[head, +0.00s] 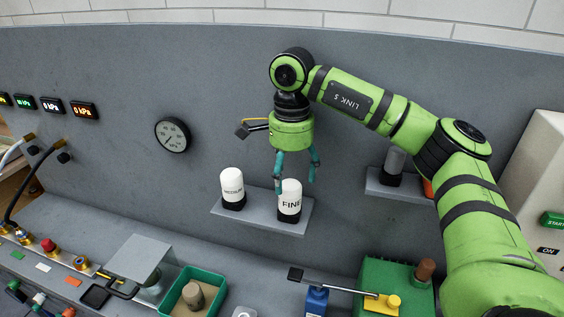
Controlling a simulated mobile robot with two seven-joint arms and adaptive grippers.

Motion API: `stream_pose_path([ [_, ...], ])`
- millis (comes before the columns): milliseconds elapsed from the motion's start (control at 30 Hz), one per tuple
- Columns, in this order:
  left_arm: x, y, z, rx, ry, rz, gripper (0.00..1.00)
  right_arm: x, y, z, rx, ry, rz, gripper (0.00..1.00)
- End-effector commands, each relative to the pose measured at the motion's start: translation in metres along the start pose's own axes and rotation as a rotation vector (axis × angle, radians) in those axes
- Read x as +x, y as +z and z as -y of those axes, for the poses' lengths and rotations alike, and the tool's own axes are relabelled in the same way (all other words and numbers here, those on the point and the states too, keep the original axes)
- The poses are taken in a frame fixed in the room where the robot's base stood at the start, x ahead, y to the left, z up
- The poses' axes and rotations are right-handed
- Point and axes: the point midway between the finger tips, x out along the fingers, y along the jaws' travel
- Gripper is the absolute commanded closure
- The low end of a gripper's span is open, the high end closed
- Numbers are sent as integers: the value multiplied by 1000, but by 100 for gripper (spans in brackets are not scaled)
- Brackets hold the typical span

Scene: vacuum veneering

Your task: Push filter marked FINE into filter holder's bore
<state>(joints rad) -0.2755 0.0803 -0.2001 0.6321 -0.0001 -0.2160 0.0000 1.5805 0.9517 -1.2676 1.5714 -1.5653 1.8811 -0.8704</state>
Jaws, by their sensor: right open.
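The filter marked FINE (289,203) is a white cylinder with a black base. It stands upright at the right end of a grey wall shelf (258,220). My right gripper (296,184) points down with its teal fingers open around the top of this filter. The left finger overlaps the filter's left edge in the picture; I cannot tell whether it touches. I cannot say for sure which thing is the filter holder, and no bore is clearly visible. My left gripper is not in view.
A second white filter (232,187) stands close by on the same shelf. Another shelf (396,188) with a grey cylinder is behind my right arm. Below are a green tray (169,300), a blue item (316,300) beside a lever, and a green block (410,290).

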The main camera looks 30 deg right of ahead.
Motion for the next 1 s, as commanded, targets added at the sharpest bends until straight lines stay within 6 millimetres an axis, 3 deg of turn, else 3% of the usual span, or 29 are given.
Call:
stream_pose_path([
  [133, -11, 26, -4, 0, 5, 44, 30, 18, -1, -2, 0, 5, -2, 25],
  [333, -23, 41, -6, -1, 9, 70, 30, 46, 0, -1, 0, 5, -2, 25],
  [500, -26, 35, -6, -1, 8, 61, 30, 61, 0, -1, 0, 3, -1, 25],
  [700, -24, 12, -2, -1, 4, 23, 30, 65, 0, 0, 0, 0, 0, 25],
  [800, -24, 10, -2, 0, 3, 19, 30, 65, 0, -1, 0, 0, 0, 25],
  [833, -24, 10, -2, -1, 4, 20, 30, 65, 0, -1, 0, 1, 0, 33],
  [933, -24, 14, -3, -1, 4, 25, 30, 65, 0, -1, 0, 1, 0, 73],
  [967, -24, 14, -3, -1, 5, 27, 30, 65, 0, 0, 1, 1, 0, 82],
  [1000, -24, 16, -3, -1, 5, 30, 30, 65, -1, 0, 1, 0, -1, 83],
])
